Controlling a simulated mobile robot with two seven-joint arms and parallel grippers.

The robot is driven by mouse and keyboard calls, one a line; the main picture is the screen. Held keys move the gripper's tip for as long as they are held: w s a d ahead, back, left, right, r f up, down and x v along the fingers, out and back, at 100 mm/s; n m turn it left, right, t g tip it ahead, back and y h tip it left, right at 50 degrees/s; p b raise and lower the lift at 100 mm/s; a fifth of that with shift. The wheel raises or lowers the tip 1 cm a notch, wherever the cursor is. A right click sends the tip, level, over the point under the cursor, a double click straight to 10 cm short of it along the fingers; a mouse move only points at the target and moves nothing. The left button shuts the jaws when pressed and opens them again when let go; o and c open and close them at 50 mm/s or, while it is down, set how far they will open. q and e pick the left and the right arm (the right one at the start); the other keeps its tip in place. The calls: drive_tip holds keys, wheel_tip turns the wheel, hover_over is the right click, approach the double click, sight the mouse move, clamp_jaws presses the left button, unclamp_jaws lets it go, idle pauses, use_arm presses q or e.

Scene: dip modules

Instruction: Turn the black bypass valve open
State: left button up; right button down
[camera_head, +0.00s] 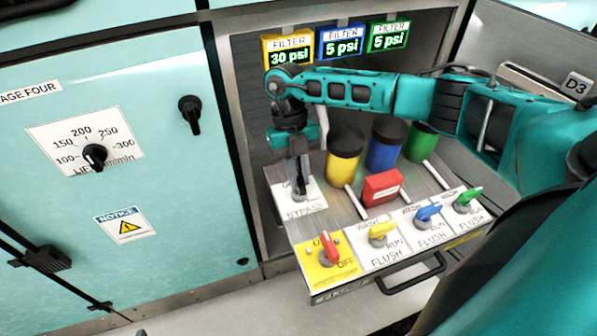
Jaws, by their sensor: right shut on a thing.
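The bypass valve (300,187) is at the left of the pull-out panel, on a white label reading BYPASS (303,204). My right gripper (299,184) points straight down over it, its fingers shut around the valve's handle. The fingers hide most of the black handle, so I cannot tell its exact angle. My right arm reaches in from the right, across the front of the filter displays. My left gripper does not show.
The panel carries a red switch (329,247) and yellow (381,231), blue (428,213) and green (468,197) valve handles. Yellow (343,160), blue (385,150) and green (421,145) canisters and a red box (381,187) stand behind. A teal cabinet (170,220) is at left.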

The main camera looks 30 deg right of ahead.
drive_tip(key=shift+s+f+n, duration=0.1)
drive_tip(key=shift+f+n, duration=0.1)
drive_tip(key=shift+n, duration=0.1)
drive_tip(key=c, duration=1.1)
unclamp_jaws()
drive_tip(key=shift+c, duration=0.2)
drive_tip(key=shift+o, duration=0.3)
drive_tip(key=shift+r, duration=0.1)
